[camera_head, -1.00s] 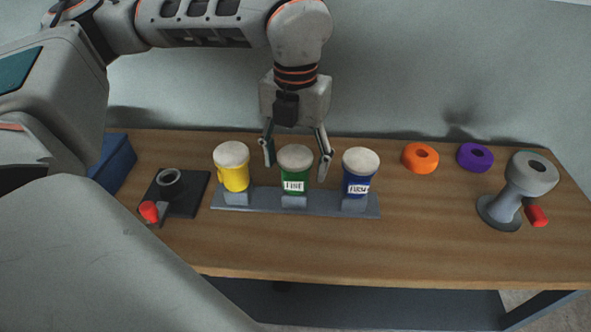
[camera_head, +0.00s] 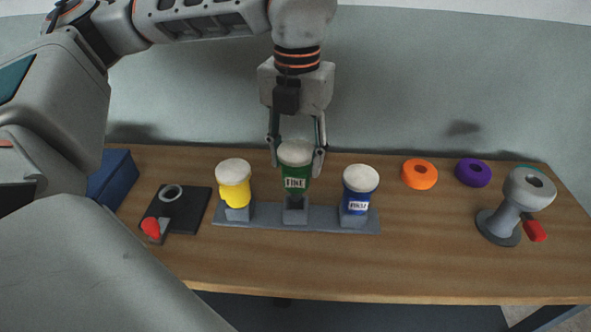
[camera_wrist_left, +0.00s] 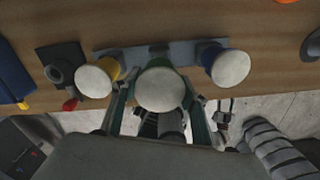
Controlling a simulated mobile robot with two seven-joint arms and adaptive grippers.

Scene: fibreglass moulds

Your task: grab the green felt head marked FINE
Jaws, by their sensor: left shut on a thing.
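The green felt head (camera_head: 296,172) has a white felt top and a label that reads FINE. It stands upright over the middle post of the grey rack (camera_head: 262,215), and more of that post shows below it. My left gripper (camera_head: 296,160) is shut on the green head, with one finger on each side. In the left wrist view the white top of the green head (camera_wrist_left: 161,90) sits between the fingers. A yellow head (camera_head: 234,187) stands on the rack's left post and a blue head (camera_head: 358,196) on its right post. My right gripper is not in view.
A dark plate with a ring (camera_head: 172,192) and red knob is at the left, near a blue box (camera_head: 113,178). Orange (camera_head: 420,174) and purple (camera_head: 473,173) rings lie at the right, beside a grey stand (camera_head: 509,208) with a red handle. The front table strip is clear.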

